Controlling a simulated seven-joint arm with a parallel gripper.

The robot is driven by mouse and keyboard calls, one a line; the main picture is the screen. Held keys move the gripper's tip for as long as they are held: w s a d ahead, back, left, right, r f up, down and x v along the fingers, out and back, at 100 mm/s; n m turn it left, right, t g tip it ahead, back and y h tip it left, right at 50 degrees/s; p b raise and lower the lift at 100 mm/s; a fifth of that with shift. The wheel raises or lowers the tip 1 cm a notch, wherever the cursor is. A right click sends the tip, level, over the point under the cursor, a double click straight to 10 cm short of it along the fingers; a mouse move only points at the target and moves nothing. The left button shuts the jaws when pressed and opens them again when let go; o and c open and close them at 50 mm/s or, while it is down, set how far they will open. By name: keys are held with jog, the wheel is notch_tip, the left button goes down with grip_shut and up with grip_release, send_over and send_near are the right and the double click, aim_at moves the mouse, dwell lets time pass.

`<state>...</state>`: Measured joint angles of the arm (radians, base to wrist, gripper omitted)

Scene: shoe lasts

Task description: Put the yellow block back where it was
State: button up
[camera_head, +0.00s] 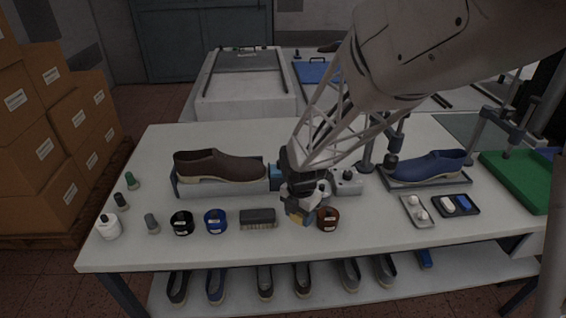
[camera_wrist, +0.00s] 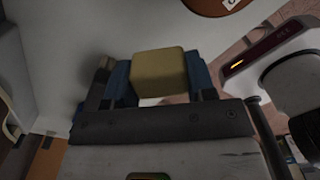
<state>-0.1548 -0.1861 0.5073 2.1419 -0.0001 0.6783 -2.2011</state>
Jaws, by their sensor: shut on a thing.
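My gripper (camera_head: 299,208) is shut on the yellow block (camera_head: 299,221), low over the front middle of the white table. In the wrist view the yellow block (camera_wrist: 158,72) sits between the blue fingers of my gripper (camera_wrist: 159,80), its pale face toward the camera. In the head view the fingers partly hide the block, and I cannot tell whether it touches the table. A dark tray (camera_head: 470,207) at the right holds a white block (camera_head: 448,205) and a blue block (camera_head: 463,202).
A brown tin (camera_head: 328,219) stands close right of my gripper, a brush (camera_head: 258,218) to its left. Blue (camera_head: 215,221) and black (camera_head: 181,223) tins stand farther left. Behind are a brown shoe (camera_head: 222,165) and a blue shoe (camera_head: 430,165). A grey tray (camera_head: 412,222) holds white round things.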

aim_at(296, 215)
jog(key=shift+w+a+f, duration=0.1)
jog(key=shift+w+a, duration=0.05)
jog(key=shift+w, duration=0.65)
jog(key=shift+w+a+f, duration=0.1)
jog(key=shift+w, duration=0.65)
jog(key=shift+f, duration=1.7)
jog(key=shift+f, duration=0.15)
jog(key=o, duration=0.8)
jog(key=shift+r, duration=6.15)
